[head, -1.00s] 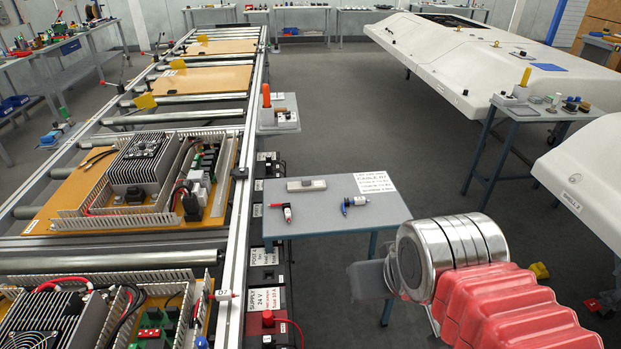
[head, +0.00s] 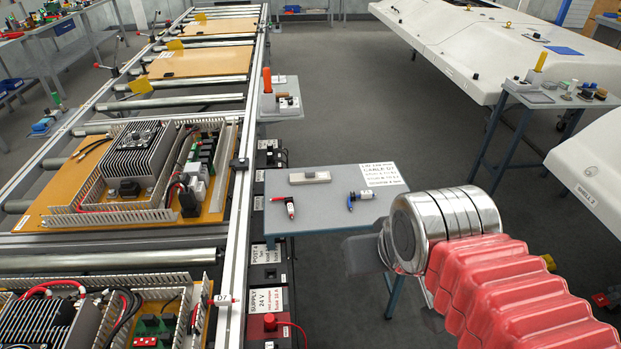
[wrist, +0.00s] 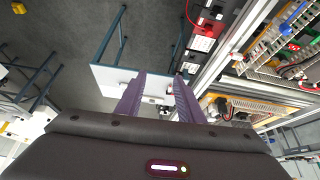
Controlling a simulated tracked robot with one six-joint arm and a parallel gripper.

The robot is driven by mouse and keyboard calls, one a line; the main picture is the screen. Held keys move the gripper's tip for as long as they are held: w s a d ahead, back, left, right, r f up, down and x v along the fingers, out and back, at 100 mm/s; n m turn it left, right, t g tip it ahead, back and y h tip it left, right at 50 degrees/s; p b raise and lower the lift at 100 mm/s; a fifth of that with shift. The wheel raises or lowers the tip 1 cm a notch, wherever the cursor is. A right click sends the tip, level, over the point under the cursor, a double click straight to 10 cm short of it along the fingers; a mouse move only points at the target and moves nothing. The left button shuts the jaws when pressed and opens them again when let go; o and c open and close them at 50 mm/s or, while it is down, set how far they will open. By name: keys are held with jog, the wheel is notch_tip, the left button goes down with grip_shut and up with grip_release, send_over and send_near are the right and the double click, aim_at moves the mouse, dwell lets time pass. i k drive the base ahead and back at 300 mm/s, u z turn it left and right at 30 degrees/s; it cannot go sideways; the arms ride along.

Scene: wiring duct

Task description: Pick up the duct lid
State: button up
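A pale bar with a grey block on its middle (head: 310,177) lies on the small grey table (head: 285,222) in the head view. It is the likeliest duct lid, but I cannot tell for sure. My gripper (wrist: 159,76) shows in the wrist view as two purple fingers standing apart. It is open, and I see nothing held between them. The table shows beyond the fingers in the wrist view (wrist: 103,78). In the head view my arm's metal wrist and red sleeve are right of the table, and the fingers cannot be made out.
The conveyor (head: 237,215) with wired panels runs along the left. White covers (head: 455,60) stand at right. Grey floor is open between.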

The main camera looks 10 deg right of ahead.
aim_at(310, 177)
jog(key=k, duration=1.3)
jog(key=z, duration=0.4)
jog(key=i, duration=1.6)
jog(key=u, duration=0.5)
jog(key=i, duration=0.95)
jog(key=u, duration=0.55)
